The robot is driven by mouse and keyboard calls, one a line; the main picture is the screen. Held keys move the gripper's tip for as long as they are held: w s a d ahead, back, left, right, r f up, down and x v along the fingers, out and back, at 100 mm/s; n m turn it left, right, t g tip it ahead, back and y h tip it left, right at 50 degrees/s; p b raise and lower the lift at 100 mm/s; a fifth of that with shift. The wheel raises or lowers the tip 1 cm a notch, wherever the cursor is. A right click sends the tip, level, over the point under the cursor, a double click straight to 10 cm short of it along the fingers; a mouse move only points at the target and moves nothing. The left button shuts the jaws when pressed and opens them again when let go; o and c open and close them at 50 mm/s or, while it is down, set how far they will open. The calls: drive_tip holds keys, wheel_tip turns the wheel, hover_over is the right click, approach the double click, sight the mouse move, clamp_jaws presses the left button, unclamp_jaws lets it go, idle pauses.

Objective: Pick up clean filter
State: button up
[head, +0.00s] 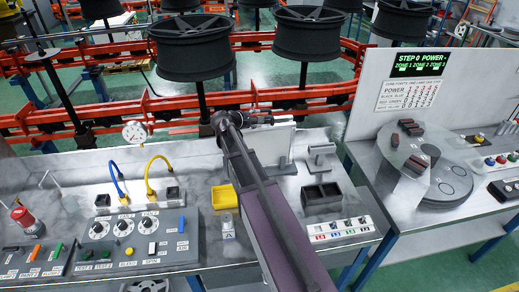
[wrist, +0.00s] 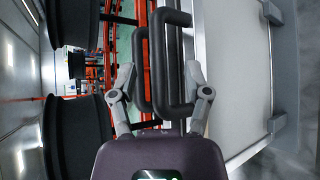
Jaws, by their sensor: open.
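A flat pale panel with a light frame (wrist: 243,80) fills the right of the wrist view; it looks like the clean filter, though no label shows. In the head view it is a pale upright board (head: 277,142), partly hidden by my arm. Two dark loop handles (wrist: 187,60) lie at its left side in the wrist view. My gripper (wrist: 160,82) is open, with one finger on each side of the handles. Whether the fingers touch them is unclear. In the head view my gripper (head: 268,119) is small, in front of the board's top edge.
A yellow bin (head: 224,198), a dark two-part box (head: 321,196) and a grey T-shaped stand (head: 320,155) are on the bench. A round turntable (head: 420,160) is on the right bench.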

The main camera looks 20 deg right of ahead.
drive_tip(key=shift+b+x, duration=0.4)
drive_tip(key=shift+x, duration=0.95)
clamp_jaws()
